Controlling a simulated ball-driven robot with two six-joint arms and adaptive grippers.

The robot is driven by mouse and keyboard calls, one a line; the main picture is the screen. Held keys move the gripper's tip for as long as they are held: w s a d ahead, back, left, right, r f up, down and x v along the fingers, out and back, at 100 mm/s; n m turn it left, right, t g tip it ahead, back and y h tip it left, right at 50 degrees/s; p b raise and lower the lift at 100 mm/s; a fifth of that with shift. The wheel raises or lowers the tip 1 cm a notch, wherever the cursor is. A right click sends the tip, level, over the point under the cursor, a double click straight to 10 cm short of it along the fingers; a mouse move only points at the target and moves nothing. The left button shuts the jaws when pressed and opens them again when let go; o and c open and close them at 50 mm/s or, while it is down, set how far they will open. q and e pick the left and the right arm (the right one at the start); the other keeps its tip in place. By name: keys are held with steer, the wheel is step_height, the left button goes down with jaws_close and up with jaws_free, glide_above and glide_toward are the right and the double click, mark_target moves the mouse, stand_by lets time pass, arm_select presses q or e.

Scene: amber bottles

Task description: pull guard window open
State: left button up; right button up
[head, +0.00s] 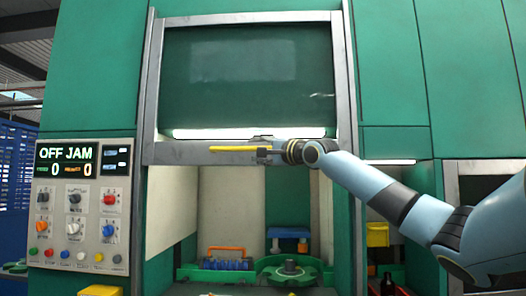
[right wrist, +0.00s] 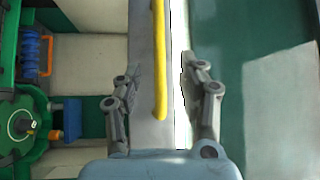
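The guard window (head: 245,75) is a dark green pane in a grey metal frame. Its bottom bar (head: 190,154) sits above an open bay, so the interior below shows. A yellow handle (head: 232,148) runs along this bar; it also shows in the right wrist view (right wrist: 160,75). My right gripper (head: 268,150) is at the handle's right end. In the right wrist view my right gripper (right wrist: 160,72) is open, with one finger on each side of the yellow handle and gaps between. Whether any part touches the handle is unclear. My left gripper is not in view.
A control panel (head: 82,205) reading OFF JAM stands at the left. Inside the bay are a green turntable (head: 290,272), a blue rack with an orange handle (head: 227,262) and a blue block (head: 288,232). Grey posts flank the window.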

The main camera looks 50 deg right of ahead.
steer(key=shift+s+a+f, duration=0.1)
steer(key=shift+s+a, duration=0.05)
steer(key=shift+s, duration=0.35)
steer(key=shift+s+a+f, duration=0.1)
steer(key=shift+s, duration=0.35)
